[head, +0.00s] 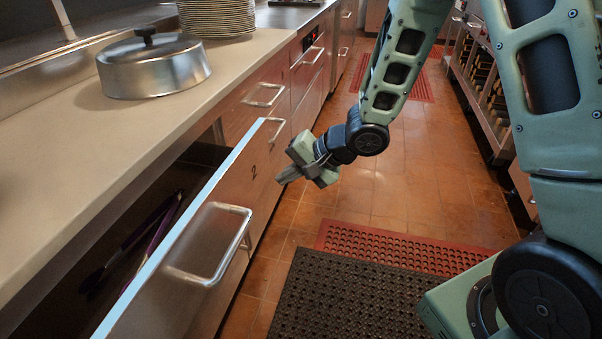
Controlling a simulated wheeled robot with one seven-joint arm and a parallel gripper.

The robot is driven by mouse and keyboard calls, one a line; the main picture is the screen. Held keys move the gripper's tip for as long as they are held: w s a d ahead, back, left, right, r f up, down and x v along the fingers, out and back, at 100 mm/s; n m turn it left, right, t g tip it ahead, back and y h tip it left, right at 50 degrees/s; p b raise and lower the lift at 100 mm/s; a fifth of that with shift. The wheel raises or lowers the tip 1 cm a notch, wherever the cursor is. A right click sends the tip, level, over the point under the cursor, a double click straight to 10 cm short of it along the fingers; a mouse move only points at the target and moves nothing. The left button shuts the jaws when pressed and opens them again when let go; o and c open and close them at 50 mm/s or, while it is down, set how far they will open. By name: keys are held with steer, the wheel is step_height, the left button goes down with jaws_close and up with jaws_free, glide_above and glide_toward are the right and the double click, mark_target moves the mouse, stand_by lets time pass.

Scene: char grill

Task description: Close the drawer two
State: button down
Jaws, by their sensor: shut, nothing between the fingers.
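Drawer two (215,185) is pulled out from under the counter at the left, its steel front marked with a "2". Its bar handle (248,240) faces the aisle. Dark and purple tongs-like utensils (145,235) lie inside it. My gripper (281,181) is shut and empty. It is in front of the far end of the drawer front, a little right of the "2". I cannot tell whether the fingertips touch the front.
A silver lid (152,66) and a stack of plates (217,15) stand on the counter (120,130). Other drawers with handles (264,94) run along the counter beyond. Black (345,300) and red (405,247) mats lie on the tiled floor. A shelf rack (482,85) lines the right.

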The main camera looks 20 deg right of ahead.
mark_target(252, 180)
steer(key=w+a, duration=0.1)
steer(key=w+a+f, duration=0.1)
steer(key=a, duration=0.1)
steer(key=w+a+b, duration=0.1)
steer(key=shift+w+a+f, duration=0.2)
steer(key=shift+f, duration=0.05)
steer(key=shift+w+a+r+p, duration=0.15)
steer(key=shift+w+a+p, duration=0.05)
steer(key=shift+a+p, duration=0.1)
steer(key=w+a+p, duration=0.2)
steer(key=a, duration=0.1)
steer(key=w+a+p, duration=0.2)
steer(key=w+a, duration=0.1)
steer(key=w+a+p, duration=0.2)
steer(key=a, duration=0.1)
steer(key=shift+w+a+p, duration=0.3)
steer(key=shift+w+a, duration=0.05)
steer(key=shift+w, duration=0.05)
steer(key=shift+w+a, duration=0.2)
steer(key=shift+a, duration=0.2)
